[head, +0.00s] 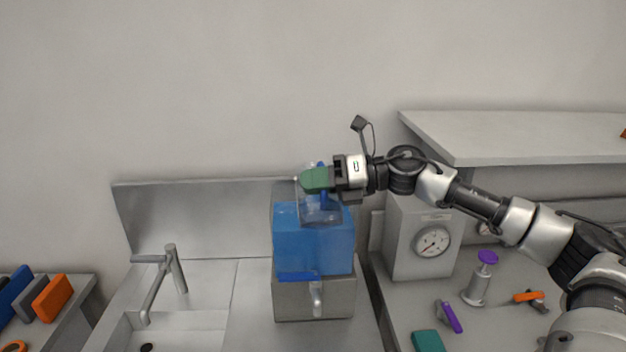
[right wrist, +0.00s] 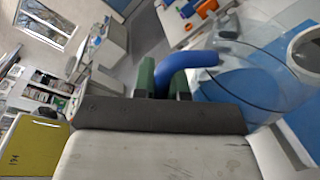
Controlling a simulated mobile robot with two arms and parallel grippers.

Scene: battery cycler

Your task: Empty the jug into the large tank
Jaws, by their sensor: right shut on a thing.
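The large tank (head: 313,245) is a blue see-through box on a grey stand with a tap, at the centre of the head view. The jug (head: 318,213) is clear with a blue handle, and it is at the tank's top, partly hidden by my gripper. My right gripper (head: 306,180), with green fingers, is shut on the jug's handle (right wrist: 190,68). The clear jug wall (right wrist: 262,60) shows to the right in the right wrist view, with blue behind or inside it. I cannot tell its exact tilt or whether it holds liquid. My left gripper is not in view.
A sink with a grey faucet (head: 173,270) is left of the tank. A box with a round gauge (head: 432,242) stands to the right, near a purple-topped device (head: 480,280) and small tools. A raised shelf (head: 520,135) is behind my right arm.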

